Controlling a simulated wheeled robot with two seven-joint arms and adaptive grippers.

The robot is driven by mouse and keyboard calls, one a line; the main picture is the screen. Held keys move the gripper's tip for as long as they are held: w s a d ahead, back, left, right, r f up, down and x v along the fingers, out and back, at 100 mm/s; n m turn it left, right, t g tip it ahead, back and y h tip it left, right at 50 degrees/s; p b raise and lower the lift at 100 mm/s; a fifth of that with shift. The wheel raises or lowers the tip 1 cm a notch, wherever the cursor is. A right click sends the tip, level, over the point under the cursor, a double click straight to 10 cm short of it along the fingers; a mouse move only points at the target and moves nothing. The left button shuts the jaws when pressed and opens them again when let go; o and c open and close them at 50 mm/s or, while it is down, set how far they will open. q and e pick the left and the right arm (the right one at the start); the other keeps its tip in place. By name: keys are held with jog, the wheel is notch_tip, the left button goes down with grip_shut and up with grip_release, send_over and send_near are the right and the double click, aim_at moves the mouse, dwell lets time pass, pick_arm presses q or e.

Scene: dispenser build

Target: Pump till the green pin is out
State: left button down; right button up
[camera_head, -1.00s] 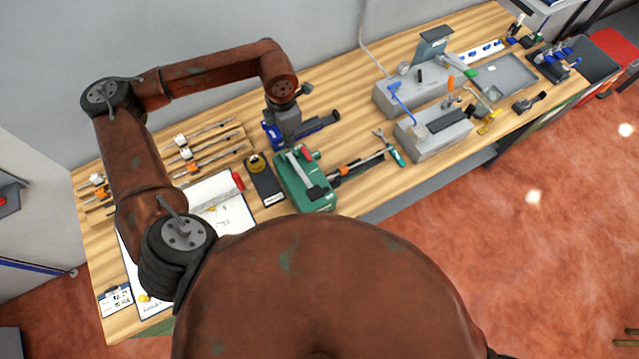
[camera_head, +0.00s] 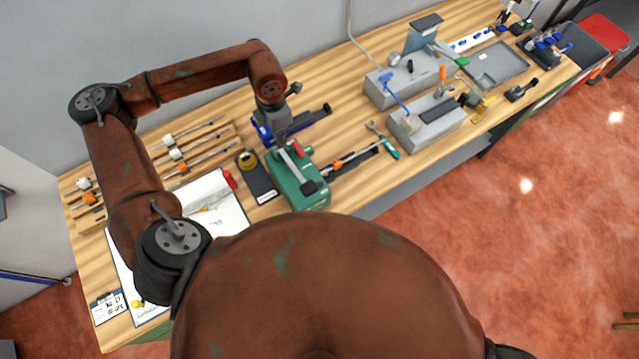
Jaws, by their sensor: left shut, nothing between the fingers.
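A green dispenser (camera_head: 311,197) stands on the wooden workbench near its front edge. A grey lever (camera_head: 292,166) with a black end slants across its top, and a small red part (camera_head: 297,148) sits at its back. My left gripper (camera_head: 281,138) is shut and empty, pointing down just behind the dispenser, close to the lever's back end. I cannot tell whether it touches the lever. A green pin cannot be made out in this view. My right gripper is not in view.
A blue and black tool (camera_head: 318,114) lies close behind my left gripper. A black tray (camera_head: 256,180) stands left of the dispenser. A wrench (camera_head: 374,131) and a green-handled tool (camera_head: 389,149) lie to its right, before grey blocks (camera_head: 441,134). A clipboard (camera_head: 229,217) lies front left.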

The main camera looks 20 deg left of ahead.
aim_at(283, 154)
pick_arm(q)
jog(key=shift+f+b, duration=1.75)
jog(key=shift+f, duration=0.5)
jog(key=shift+s+f+b, duration=0.2)
jog(key=shift+f+b, duration=0.6)
jog(key=shift+f, duration=0.1)
jog(key=shift+s, duration=0.1)
jog(key=shift+w+r+p, duration=0.25)
jog(key=shift+r+p, duration=0.25)
jog(key=shift+r, duration=0.55)
